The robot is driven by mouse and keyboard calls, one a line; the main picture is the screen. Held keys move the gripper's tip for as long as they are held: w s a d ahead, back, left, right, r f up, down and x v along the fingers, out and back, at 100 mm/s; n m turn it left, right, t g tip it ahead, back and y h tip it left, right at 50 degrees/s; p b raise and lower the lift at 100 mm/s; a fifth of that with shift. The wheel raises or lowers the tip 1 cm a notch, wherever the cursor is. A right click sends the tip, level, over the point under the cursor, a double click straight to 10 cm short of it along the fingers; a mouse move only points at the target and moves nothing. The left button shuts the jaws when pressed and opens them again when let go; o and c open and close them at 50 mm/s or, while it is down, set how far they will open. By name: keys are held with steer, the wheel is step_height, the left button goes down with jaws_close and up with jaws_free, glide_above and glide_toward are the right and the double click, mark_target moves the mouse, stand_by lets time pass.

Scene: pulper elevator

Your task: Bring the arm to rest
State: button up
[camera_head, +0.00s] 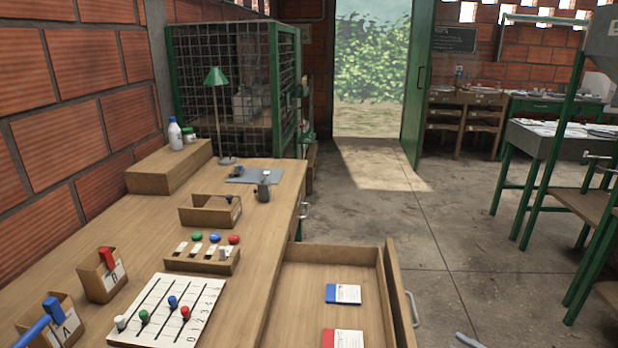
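The wooden workbench (262,205) runs along the brick wall on the left. Its drawer (330,258) stands open at the front, with a blue-and-white card (343,294) and a red-and-white card (342,338) inside.
On the bench are a board with coloured pegs (165,308), a block with coloured knobs (203,260), bins A (55,322) and B (103,276), a small wooden tray (209,215) and a green lamp (215,77). The concrete floor (450,250) right of the drawer is largely clear.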

steer(key=a+r+n+g+h, duration=0.5)
steer(key=a+r+g, duration=0.7)
steer(key=a+r, duration=0.75)
steer(key=s+a+r+n+t+h, duration=0.1)
steer(key=s+a+r+n+h, duration=0.15)
steer(key=s+r, duration=0.35)
steer(key=s+a+r+n+t+h, duration=0.1)
steer(key=s+a+r+n+h, duration=0.2)
steer(key=s, duration=0.4)
steer(key=s+a+r+n+t+h, duration=0.1)
steer(key=s+a+r, duration=0.35)
steer(key=s, duration=0.25)
step_height(320, 180, up, 15)
steer(key=p, duration=1.5)
steer(key=shift+w+d+r, duration=0.15)
steer(key=shift+d+r, duration=0.05)
steer(key=shift+d, duration=0.1)
